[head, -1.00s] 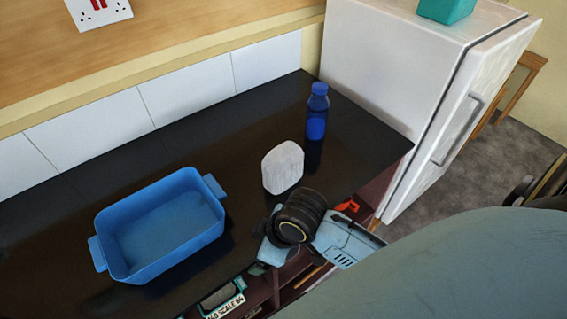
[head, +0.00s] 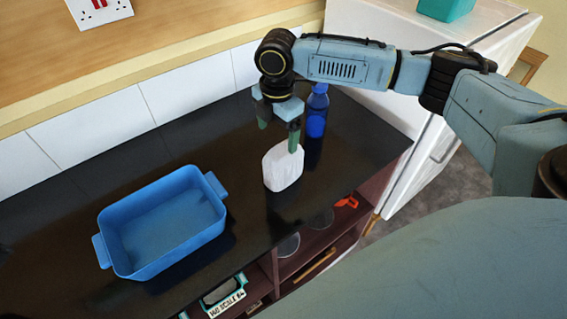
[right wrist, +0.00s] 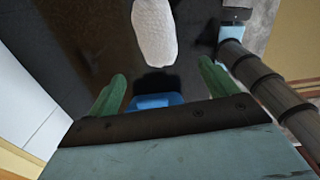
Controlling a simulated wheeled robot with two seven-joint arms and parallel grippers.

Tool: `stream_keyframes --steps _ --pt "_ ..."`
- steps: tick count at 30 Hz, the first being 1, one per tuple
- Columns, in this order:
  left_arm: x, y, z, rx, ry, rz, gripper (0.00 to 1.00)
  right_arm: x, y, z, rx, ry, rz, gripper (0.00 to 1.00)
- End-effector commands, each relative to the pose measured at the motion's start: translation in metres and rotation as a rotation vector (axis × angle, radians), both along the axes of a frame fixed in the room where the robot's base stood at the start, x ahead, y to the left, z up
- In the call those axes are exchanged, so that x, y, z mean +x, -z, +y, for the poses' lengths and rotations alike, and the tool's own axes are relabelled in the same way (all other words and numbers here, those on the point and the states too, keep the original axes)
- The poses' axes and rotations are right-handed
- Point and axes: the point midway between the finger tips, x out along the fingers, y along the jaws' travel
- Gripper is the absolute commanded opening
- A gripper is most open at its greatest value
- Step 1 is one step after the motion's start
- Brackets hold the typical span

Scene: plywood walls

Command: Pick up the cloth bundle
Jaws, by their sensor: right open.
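The cloth bundle (head: 283,168) is a white, rounded block standing on the dark counter, right of the blue tub. It also shows at the top middle of the right wrist view (right wrist: 155,32), beyond the fingertips. My right gripper (head: 279,136) is open, with green fingers pointing down over the counter just behind and above the bundle. One fingertip overlaps the bundle's top edge in the head view; I cannot tell whether they touch. In the right wrist view, the space between the fingers (right wrist: 160,88) holds no bundle. My left gripper is not in view.
A blue tub (head: 104,222) with handles stands on the counter to the left. A blue bottle (head: 317,118) stands close behind the bundle, beside my right arm. A white fridge (head: 365,40) borders the counter's right end. Open shelves (head: 325,255) lie below the front edge.

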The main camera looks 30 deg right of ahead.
Motion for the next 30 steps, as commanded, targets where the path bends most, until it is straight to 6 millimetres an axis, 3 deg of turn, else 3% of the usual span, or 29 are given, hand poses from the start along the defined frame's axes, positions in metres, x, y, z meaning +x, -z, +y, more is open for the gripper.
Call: stream_keyframes --steps 3,7,18,26,30 --pt "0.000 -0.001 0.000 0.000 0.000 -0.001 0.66 0.006 -0.017 -0.019 -0.012 0.000 0.009 0.85" --pt "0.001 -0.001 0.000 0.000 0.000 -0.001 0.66 0.007 -0.015 -0.025 -0.014 -0.002 0.017 0.85" --pt "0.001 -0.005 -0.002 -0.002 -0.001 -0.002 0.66 0.007 0.049 -0.024 -0.012 -0.003 0.017 0.85" --pt "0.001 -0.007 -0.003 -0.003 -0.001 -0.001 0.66 0.006 0.069 -0.023 -0.013 -0.004 0.016 0.85" --pt "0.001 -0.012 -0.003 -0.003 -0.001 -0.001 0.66 0.006 0.090 -0.021 -0.014 -0.003 0.017 0.85"
